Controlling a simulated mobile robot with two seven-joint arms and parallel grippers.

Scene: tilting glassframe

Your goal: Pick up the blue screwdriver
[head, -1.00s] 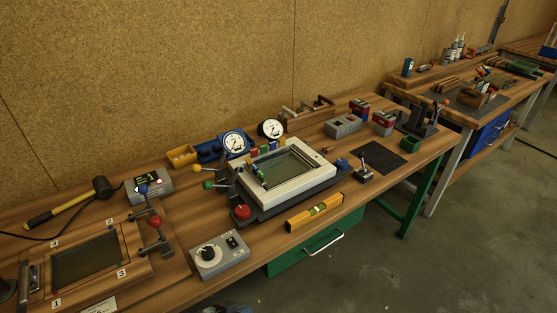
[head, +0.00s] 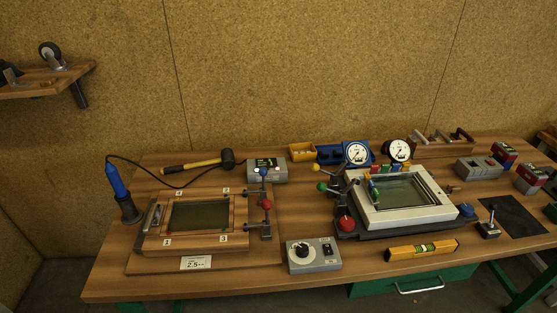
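The blue screwdriver (head: 116,181) stands slightly tilted in a dark holder (head: 130,210) at the left end of the workbench. Its blue grip points up and its lower end is hidden in the holder. A black cord runs from its top in a loop to the right, towards a grey box with a display (head: 267,170). Neither of my grippers is in view.
A wooden frame fixture (head: 153,244) is just right of the holder. A hammer (head: 200,163) lies behind it. A wooden wall shelf (head: 45,82) hangs at the upper left. A white glass frame (head: 410,215) and a yellow level (head: 421,251) are further right.

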